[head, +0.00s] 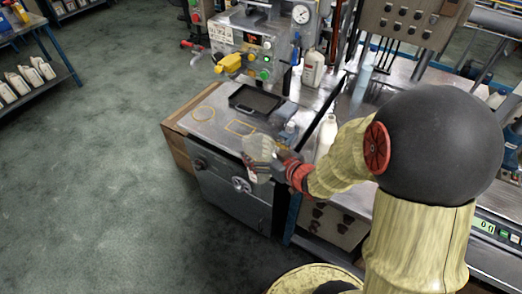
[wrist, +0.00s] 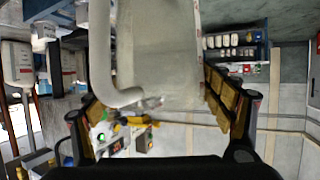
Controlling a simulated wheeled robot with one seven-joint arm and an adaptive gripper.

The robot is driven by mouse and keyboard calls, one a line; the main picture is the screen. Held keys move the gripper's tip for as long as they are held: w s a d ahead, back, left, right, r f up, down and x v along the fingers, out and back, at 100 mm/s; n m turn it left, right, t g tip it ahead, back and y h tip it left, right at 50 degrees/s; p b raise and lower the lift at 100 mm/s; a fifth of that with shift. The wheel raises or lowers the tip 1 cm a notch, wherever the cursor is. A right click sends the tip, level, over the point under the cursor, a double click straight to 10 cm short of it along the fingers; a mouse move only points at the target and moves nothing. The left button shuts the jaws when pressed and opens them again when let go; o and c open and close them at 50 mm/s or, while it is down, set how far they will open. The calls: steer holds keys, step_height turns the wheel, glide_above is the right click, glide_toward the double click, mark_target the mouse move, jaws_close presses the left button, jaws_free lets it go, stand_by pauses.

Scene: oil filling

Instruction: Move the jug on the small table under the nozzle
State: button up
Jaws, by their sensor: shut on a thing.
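A pale, see-through jug (head: 258,148) is at the front edge of the small table (head: 218,135). In the wrist view, the jug (wrist: 158,50) fills the upper middle, with its thick curved handle on the left. My gripper (head: 277,160) comes from the right and is shut on the jug; its fingers show on both sides of it in the wrist view. I cannot tell whether the jug touches the table. A yellow nozzle-like part (head: 229,62) sticks out from the machine behind the table, beyond a black tray (head: 255,101).
White bottles stand on the bench to the right (head: 313,70) and near my arm (head: 328,130). A shelf with bottles (head: 32,82) is at far left; open floor lies between.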

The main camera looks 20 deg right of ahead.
steer(key=shift+w+a+f, duration=0.2)
steer(key=shift+f, duration=0.2)
steer(key=shift+w+a+f, duration=0.15)
steer(key=shift+a+f, duration=0.05)
steer(key=shift+f, duration=0.15)
steer(key=shift+a+f+m+h, duration=0.15)
steer(key=shift+f+m+h, duration=0.15)
steer(key=w+a+f+m+h, duration=0.2)
steer(key=w+f, duration=0.1)
steer(key=f, duration=0.3)
steer(key=shift+w+a+f, duration=0.3)
steer(key=shift+a+f, duration=0.1)
steer(key=shift+a+t, duration=0.1)
steer(key=shift+t, duration=0.2)
